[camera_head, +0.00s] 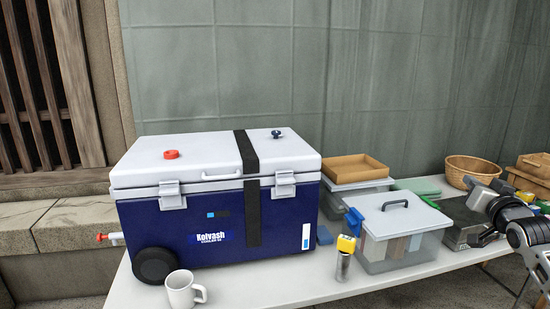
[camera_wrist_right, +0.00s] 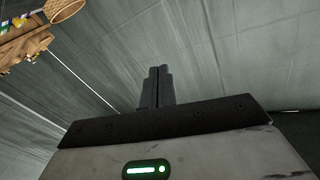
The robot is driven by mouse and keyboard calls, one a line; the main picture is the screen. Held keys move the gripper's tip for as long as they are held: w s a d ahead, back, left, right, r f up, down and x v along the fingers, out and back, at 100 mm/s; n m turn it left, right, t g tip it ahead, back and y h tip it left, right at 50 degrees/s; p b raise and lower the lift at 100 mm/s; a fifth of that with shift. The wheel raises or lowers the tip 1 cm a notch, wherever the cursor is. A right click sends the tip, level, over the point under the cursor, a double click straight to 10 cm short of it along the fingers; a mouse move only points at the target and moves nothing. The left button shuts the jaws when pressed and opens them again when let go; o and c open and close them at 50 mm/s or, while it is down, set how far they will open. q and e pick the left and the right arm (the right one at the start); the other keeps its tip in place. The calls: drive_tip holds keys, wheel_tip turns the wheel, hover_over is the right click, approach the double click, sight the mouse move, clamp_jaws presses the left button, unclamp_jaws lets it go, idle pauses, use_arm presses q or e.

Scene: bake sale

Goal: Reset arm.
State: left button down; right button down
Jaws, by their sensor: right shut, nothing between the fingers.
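My right gripper (camera_head: 483,186) is at the right side of the head view, raised over the right end of the table near the wicker basket. In the right wrist view its two fingers (camera_wrist_right: 157,88) are together with nothing between them, in front of the grey wall. My left gripper is in neither view.
A blue and white cooler (camera_head: 275,225) fills the table's left part, with a white mug (camera_head: 181,290) in front. A clear lidded bin (camera_head: 376,251), a yellow-topped shaker (camera_head: 344,262), a cardboard tray (camera_head: 357,168) and a wicker basket (camera_head: 471,168) stand to its right.

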drive_tip(key=s+a+f+n+g, duration=0.1)
drive_tip(key=s+a+f+n, duration=0.25)
drive_tip(key=f, duration=0.45)
drive_tip(key=s+a+f+n+g+y, duration=0.1)
drive_tip(key=s+a+f+n+g, duration=0.15)
drive_tip(key=a+f, duration=0.35)
drive_tip(key=s+a+f+n+g, duration=0.1)
drive_tip(key=s+a+f+n, duration=0.25)
drive_tip(key=f, duration=0.55)
drive_tip(key=s+a+f+m+g+y, duration=0.1)
drive_tip(key=s+a+f+y, duration=0.1)
drive_tip(key=s+a+f, duration=0.3)
drive_tip(key=s+a+f+m+g+y, duration=0.1)
drive_tip(key=s+a+f, duration=0.5)
drive_tip(key=s+a, duration=0.8)
drive_tip(key=s+g+y, duration=0.1)
drive_tip(key=s, duration=0.5)
drive_tip(key=shift+s, duration=0.4)
drive_tip(key=shift+m+g, duration=0.25)
